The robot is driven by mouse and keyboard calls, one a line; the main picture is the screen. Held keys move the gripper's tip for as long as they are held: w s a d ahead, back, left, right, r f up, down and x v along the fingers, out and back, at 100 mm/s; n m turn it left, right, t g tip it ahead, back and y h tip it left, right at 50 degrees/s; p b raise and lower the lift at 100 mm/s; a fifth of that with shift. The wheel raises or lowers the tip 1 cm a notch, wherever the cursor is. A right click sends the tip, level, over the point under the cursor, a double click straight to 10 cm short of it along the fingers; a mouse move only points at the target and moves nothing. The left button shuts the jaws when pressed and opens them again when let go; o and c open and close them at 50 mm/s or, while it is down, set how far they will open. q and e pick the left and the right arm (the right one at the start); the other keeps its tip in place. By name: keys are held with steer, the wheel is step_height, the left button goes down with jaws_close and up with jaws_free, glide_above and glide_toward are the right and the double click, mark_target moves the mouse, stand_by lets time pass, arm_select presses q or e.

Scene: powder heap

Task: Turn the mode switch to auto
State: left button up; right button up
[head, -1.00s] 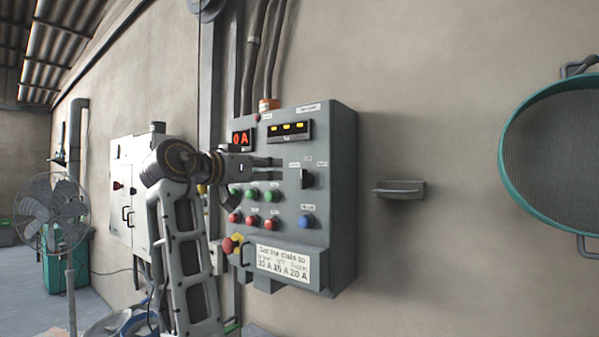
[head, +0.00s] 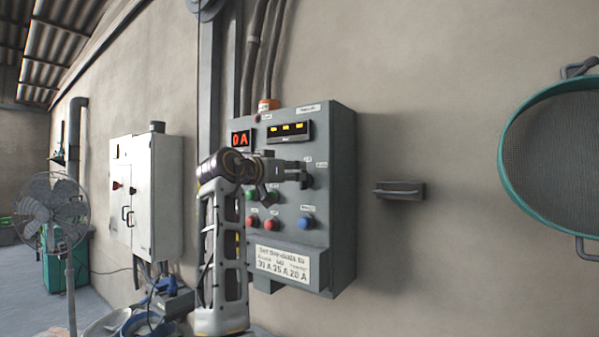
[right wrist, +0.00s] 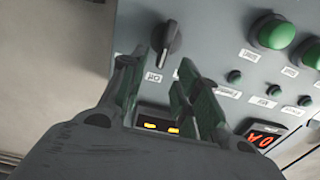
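The mode switch, a black rotary knob (right wrist: 167,40), stands on the grey control panel (head: 340,200). In the right wrist view its handle is almost upright in the picture, with its lower end toward a small white label (right wrist: 154,76) that seems to read OFF. In the head view the knob (head: 309,181) is partly hidden by my right gripper (head: 301,174). My right gripper (right wrist: 162,62) is open, with green-padded fingers either side of the line to the knob. The fingertips are close to the knob; I cannot tell whether they touch it. My left gripper is not in view.
Green buttons (right wrist: 272,32), red buttons (head: 271,225) and a blue button (head: 306,222) sit near the switch. A small wall bracket (head: 400,190) and a large round sieve (head: 510,165) are to the right. A white cabinet (head: 140,195) and a fan (head: 52,210) stand left.

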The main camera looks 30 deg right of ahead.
mark_target(301, 171)
steer(key=shift+x, duration=1.75)
steer(key=shift+c, duration=0.5)
jaws_close()
